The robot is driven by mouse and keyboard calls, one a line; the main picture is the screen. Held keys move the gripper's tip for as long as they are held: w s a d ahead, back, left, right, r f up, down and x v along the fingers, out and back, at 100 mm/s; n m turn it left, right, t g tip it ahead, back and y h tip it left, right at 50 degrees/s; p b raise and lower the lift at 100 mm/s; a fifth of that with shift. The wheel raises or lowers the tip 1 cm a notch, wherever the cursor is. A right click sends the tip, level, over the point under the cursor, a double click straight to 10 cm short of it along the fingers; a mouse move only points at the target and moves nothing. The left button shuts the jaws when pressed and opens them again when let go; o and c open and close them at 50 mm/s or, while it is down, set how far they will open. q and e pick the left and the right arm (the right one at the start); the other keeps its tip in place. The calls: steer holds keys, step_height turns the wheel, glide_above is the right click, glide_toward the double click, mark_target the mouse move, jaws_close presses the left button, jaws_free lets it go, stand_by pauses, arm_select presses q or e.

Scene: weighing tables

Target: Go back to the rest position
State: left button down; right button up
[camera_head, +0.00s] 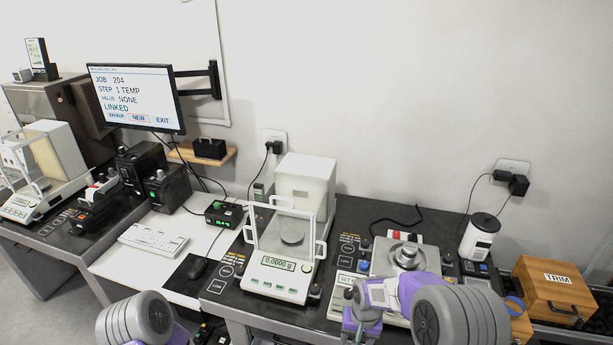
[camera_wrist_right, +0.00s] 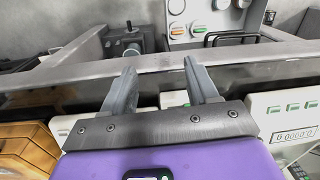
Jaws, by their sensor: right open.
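My right gripper (camera_head: 362,318) hangs low at the front edge of the right table, in front of the weighing equipment; its purple body shows but its fingers are hard to make out there. In the right wrist view its two grey fingers (camera_wrist_right: 158,80) stand apart with nothing between them, over the table's front edge rail (camera_wrist_right: 70,78). A grey rounded part of my left arm (camera_head: 135,322) shows at the bottom left, with a bit of purple; its gripper fingers are out of frame.
The balance (camera_head: 278,285) reading 0.0000 g stands behind the front edge. A steel-topped unit (camera_head: 385,262) and white canister (camera_head: 480,236) stand right of it, beside the wooden TRIM box (camera_head: 556,290). A monitor (camera_head: 137,97) and keyboard (camera_head: 153,240) are at left.

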steer(key=s+a+f+y, duration=0.1)
steer(key=s+f, duration=0.7)
steer(key=s, duration=0.1)
steer(key=s+a+f+y, duration=0.2)
steer(key=s+f, duration=0.5)
steer(key=s, duration=0.2)
steer(key=shift+a+f+t+y, duration=0.3)
steer(key=shift+f, duration=0.05)
